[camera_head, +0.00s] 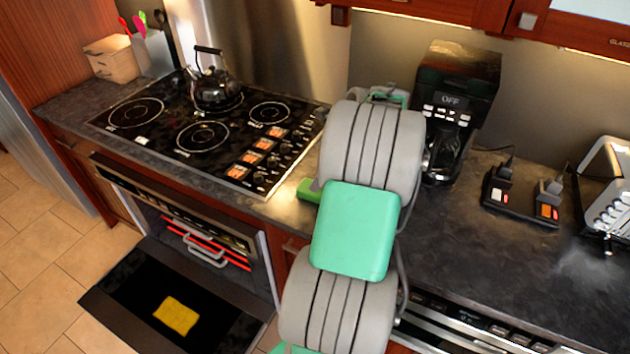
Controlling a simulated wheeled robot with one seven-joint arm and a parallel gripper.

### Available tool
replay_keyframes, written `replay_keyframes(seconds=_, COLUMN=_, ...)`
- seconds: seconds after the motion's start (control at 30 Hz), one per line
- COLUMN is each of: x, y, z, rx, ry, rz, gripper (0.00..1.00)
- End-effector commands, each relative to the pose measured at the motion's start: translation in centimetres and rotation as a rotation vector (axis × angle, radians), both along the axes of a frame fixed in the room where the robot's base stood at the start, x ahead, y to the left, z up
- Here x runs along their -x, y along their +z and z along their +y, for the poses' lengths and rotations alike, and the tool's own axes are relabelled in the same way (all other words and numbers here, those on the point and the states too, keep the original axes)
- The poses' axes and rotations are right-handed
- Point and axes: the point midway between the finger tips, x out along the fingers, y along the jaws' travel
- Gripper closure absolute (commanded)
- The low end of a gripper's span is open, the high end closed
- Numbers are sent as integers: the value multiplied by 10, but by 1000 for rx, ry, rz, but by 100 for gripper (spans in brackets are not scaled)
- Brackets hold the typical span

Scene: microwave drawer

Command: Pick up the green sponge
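A small green block, which looks like the green sponge (309,190), shows at the counter's front edge, right of the stove. My arm covers its right side, so its full shape is hidden. My arm stands large in the middle of the view, in front of the counter. My gripper is not visible; the arm's own links hide the area behind them, and I cannot tell its distance from the sponge.
The oven door (130,297) is open with a yellow sponge-like piece (177,316) on it. A kettle (215,90) stands on the cooktop (160,135). A coffee maker (457,95), power strip (520,203) and toaster (608,190) stand on the right counter. Bare counter (455,240) lies in front.

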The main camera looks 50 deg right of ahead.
Motion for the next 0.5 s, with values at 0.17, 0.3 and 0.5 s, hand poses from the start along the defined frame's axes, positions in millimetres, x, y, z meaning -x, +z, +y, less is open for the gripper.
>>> replay_keyframes(seconds=0.17, x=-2, y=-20, z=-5, rx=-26, ry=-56, rz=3, gripper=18)
replay_keyframes(seconds=0.3, x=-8, y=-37, z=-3, rx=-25, ry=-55, rz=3, gripper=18)
replay_keyframes(seconds=0.5, x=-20, y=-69, z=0, rx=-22, ry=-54, rz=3, gripper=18)
